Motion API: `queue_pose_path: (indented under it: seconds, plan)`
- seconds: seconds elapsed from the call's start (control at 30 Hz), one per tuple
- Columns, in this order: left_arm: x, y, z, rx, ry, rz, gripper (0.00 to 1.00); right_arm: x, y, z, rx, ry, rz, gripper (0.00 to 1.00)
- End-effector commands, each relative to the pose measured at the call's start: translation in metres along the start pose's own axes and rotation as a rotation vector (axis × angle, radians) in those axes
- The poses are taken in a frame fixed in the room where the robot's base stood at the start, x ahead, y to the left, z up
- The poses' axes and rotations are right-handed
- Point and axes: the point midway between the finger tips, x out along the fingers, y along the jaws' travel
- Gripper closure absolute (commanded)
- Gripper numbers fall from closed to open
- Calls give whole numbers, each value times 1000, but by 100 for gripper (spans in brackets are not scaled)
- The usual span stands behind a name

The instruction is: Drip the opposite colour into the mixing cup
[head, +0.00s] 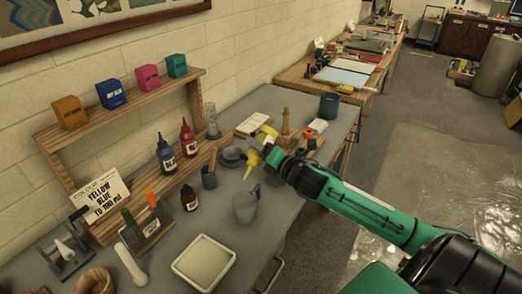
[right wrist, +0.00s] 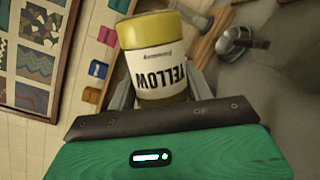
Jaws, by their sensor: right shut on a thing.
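My right gripper (head: 268,152) is shut on the yellow bottle (head: 252,162). Its yellow tip points down in the head view, and its label reads YELLOW, upside down, in the right wrist view (right wrist: 165,65). A clear cup with a dark handle (head: 244,208), apparently the mixing cup, stands on the grey bench below the bottle tip, apart from it. I cannot tell its contents. A blue bottle (head: 166,156) and a red bottle (head: 188,140) stand upright by the wooden shelf. My left gripper is out of view.
A pale tray (head: 204,262) lies in front of the cup. A rack with coloured handles (head: 146,228) is left. A teal pot (head: 329,105) stands farther back.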

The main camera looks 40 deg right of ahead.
Motion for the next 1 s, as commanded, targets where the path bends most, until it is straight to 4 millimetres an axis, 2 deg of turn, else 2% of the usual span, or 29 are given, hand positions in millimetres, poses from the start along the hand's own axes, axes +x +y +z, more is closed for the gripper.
queue_pose_path:
  seconds: [0.17,0.37,0.63,0.83,1.0]
  plan:
    - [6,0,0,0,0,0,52,-1,-1,-6,62,25,-10,57]
    - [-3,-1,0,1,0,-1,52,0,0,-3,146,45,-29,57]
    - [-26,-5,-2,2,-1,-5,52,2,-4,2,432,103,-90,57]
    - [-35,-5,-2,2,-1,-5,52,4,-10,4,642,145,-135,57]
    - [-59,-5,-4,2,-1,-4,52,-2,9,-5,871,191,-180,57]
